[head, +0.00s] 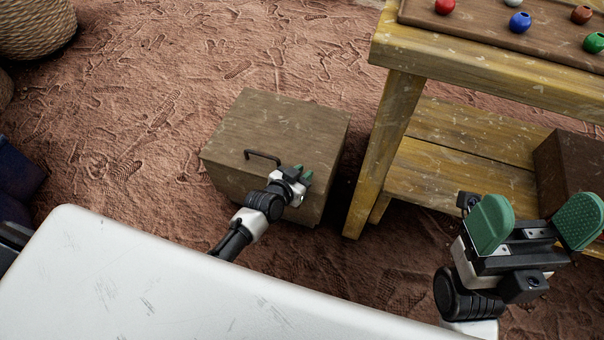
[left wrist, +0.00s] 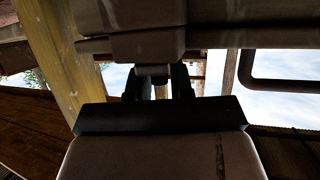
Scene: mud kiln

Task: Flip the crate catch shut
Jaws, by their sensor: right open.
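The crate (head: 275,135) is a brown wooden box on the ground with a dark bar handle (head: 263,156) on its near side. My left gripper (head: 303,173) is at the crate's near face, right of the handle. In the left wrist view, its dark fingers (left wrist: 157,84) point at a brown block-like fitting (left wrist: 148,45), which looks like the catch. The fingers stand a little apart. I cannot tell whether they touch the fitting or hold it. The catch is hidden in the head view. My right gripper (head: 536,224) is open and empty, with green pads wide apart.
A yellow wooden bench (head: 402,120) with a lower shelf stands right of the crate. A board (head: 470,25) with coloured beads lies on its top, and a dark box (head: 570,165) is on the shelf. A woven basket (head: 38,28) is at far left. Open ground lies behind the crate.

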